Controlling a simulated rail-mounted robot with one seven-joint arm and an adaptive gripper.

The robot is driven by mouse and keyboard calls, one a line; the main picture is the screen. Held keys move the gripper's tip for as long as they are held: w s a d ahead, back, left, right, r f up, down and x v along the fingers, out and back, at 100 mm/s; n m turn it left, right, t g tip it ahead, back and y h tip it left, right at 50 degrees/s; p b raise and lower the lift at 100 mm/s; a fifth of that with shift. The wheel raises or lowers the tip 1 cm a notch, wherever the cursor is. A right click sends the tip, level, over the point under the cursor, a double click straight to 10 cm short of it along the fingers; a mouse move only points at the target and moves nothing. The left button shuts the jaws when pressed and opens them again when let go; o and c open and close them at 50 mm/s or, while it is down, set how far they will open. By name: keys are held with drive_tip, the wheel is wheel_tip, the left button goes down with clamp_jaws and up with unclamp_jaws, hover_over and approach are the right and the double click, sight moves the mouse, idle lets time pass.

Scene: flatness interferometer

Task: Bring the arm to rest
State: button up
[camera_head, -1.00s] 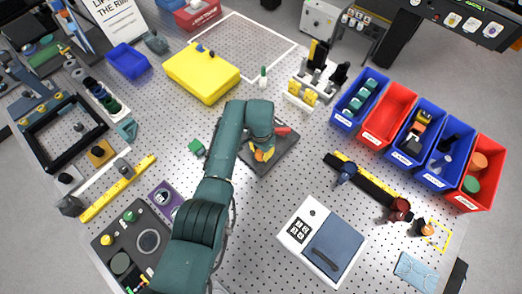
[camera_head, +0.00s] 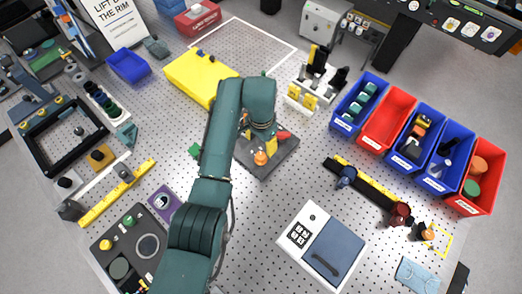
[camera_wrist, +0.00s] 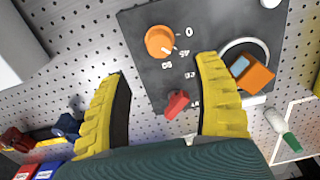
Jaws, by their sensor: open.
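My arm (camera_head: 212,150) reaches from the bottom of the head view up over the perforated table, then bends down. My gripper (camera_wrist: 165,72) is open in the wrist view, its two yellow fingers apart with nothing between them. In the head view its yellow fingers show partly under the wrist, above a dark control plate (camera_head: 273,158). This plate (camera_wrist: 205,22) bears an orange knob (camera_wrist: 160,40) beside printed marks, a red lever (camera_wrist: 176,104) and an orange block (camera_wrist: 255,75) at a white ring. The head view also shows the orange knob (camera_head: 260,158); whether a finger touches the plate cannot be told.
A yellow block (camera_head: 200,78) stands behind the arm. A white-and-blue box (camera_head: 322,245) lies at front right, and a black-and-yellow rail (camera_head: 370,185) beyond it. Red and blue bins line the right edge. A dark panel (camera_head: 130,243) lies left of the arm.

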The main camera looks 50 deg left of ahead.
wheel_tip(320, 180, up, 3)
drive_tip(key=shift+f, duration=0.2)
idle(0.5)
